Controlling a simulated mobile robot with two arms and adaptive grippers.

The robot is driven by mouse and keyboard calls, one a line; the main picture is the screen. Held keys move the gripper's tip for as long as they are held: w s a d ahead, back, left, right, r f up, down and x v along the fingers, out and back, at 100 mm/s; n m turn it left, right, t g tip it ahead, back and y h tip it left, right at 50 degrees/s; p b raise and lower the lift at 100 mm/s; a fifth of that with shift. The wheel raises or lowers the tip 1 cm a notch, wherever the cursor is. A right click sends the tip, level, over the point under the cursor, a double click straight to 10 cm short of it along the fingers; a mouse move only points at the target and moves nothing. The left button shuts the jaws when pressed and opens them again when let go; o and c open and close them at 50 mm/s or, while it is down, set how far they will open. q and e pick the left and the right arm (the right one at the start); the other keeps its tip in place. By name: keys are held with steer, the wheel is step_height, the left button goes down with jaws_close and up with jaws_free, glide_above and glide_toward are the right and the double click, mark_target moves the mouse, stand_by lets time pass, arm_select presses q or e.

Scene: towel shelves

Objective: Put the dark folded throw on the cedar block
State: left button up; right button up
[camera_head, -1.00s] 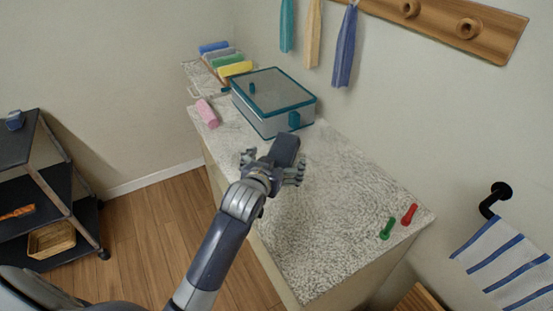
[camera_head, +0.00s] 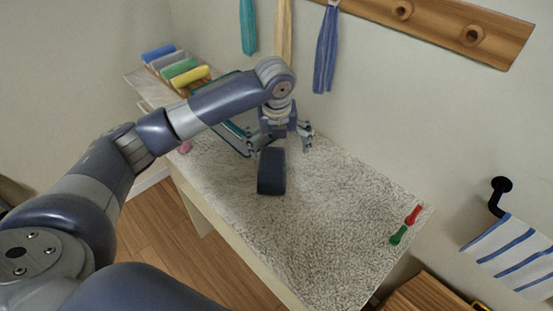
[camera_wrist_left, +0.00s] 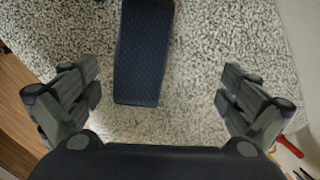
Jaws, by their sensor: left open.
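The dark folded throw (camera_head: 271,171) is a navy slab lying on the speckled counter (camera_head: 330,220). In the left wrist view the throw (camera_wrist_left: 143,52) lies lengthwise, ahead of the fingers and a little left of centre. My left gripper (camera_head: 281,138) is open and empty, just behind the throw in the head view. In the left wrist view its fingers (camera_wrist_left: 160,88) are spread wide with bare counter on both sides of the throw. I cannot make out a cedar block for certain; a wooden slatted piece (camera_head: 432,296) shows at the lower right. My right gripper is not in view.
A teal-edged box (camera_head: 236,139) stands behind my left arm, mostly hidden. Red (camera_head: 414,215) and green (camera_head: 398,235) small items lie near the right edge. The counter's middle right is clear.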

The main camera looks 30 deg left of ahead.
mark_target(273, 164)
arm_select(q)
steer(key=shift+s+a+r+m+g, duration=0.15)
steer(key=shift+a+r+m+g, duration=0.2)
steer(key=shift+a, duration=0.35)
steer(key=shift+s+a+f+m, duration=0.1)
steer(key=shift+a+f+m, duration=0.05)
steer(key=shift+m, duration=0.1)
steer(key=f, duration=0.3)
steer(key=f+p, duration=0.1)
steer(key=shift+w+f, duration=0.25)
steer(key=shift+w, duration=0.05)
steer(key=shift+f, duration=0.55)
steer(key=f, duration=0.1)
steer(key=f+p, duration=0.1)
steer(key=f, duration=0.2)
steer(key=shift+w+a+f+p, duration=0.1)
steer(key=shift+a+f+p, duration=0.05)
steer(key=shift+a+p, duration=0.2)
steer(key=shift+f, duration=0.2)
steer(key=c, duration=1.2)
steer(key=shift+r, duration=0.1)
steer(key=shift+c, duration=0.6)
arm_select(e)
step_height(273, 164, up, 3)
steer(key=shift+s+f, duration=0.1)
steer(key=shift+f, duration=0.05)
